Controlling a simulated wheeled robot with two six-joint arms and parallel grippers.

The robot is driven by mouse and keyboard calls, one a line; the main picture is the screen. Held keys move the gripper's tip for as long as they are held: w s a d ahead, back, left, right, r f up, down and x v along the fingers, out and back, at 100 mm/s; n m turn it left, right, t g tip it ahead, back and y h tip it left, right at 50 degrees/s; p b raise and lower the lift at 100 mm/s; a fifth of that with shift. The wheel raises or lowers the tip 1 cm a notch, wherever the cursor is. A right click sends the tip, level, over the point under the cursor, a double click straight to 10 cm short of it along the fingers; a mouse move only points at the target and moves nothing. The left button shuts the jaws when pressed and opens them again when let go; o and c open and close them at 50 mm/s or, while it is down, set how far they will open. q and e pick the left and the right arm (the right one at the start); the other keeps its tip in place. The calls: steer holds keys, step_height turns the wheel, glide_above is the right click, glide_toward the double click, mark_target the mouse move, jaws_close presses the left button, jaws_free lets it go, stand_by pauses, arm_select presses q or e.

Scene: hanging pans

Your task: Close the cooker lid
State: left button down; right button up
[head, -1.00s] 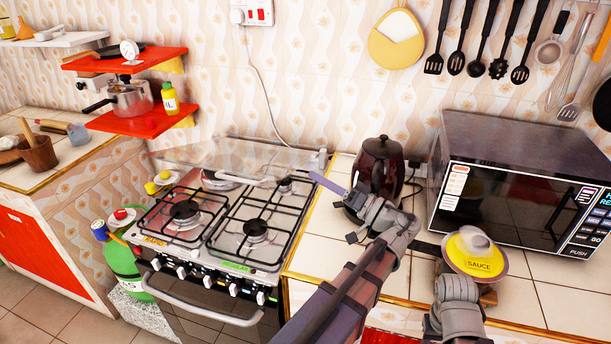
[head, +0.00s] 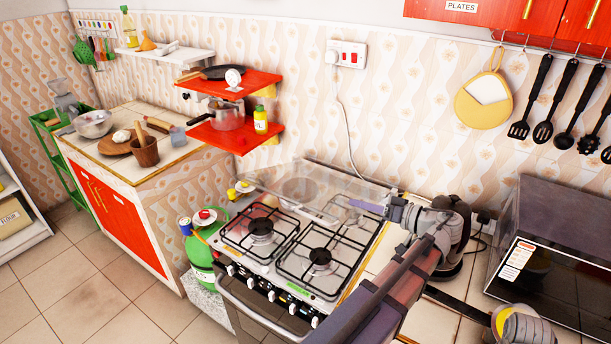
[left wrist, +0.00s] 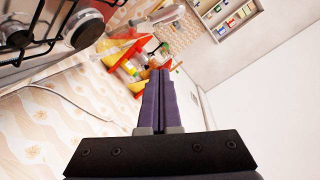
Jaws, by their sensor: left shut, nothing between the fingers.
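The cooker (head: 250,285) stands against the wall, with black grates over its burners. Its clear glass lid (head: 322,205) stands tilted up at the cooker's back edge, and the burners in front are uncovered. My left gripper (head: 354,204) is at the right end of the lid, with its purple fingers pointing left. I cannot tell whether they touch the glass. In the left wrist view the fingers (left wrist: 160,75) are pressed together with nothing between them, and part of a grate (left wrist: 35,35) shows at upper left. My right gripper's fingers are not visible.
A microwave (head: 560,240) is at the right. Red shelves (head: 240,135) with a pot hang left of the cooker, and a green gas cylinder (head: 203,255) stands beside it.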

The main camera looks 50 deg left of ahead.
arm_select(q)
steer(key=s+a+r+n+g+h+p, duration=0.25)
steer(key=a+r+n+h+p, duration=0.5)
steer(key=p, duration=1.05)
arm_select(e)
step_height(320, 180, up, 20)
arm_select(q)
steer(key=s+a+f+m+b, duration=0.1)
steer(key=s+a+f+b, duration=0.4)
steer(key=f+b, duration=0.4)
steer(key=shift+s+t+b, duration=0.35)
steer(key=shift+s+b, duration=0.15)
steer(key=shift+b, duration=0.25)
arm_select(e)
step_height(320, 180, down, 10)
arm_select(q)
steer(key=shift+h, duration=0.25)
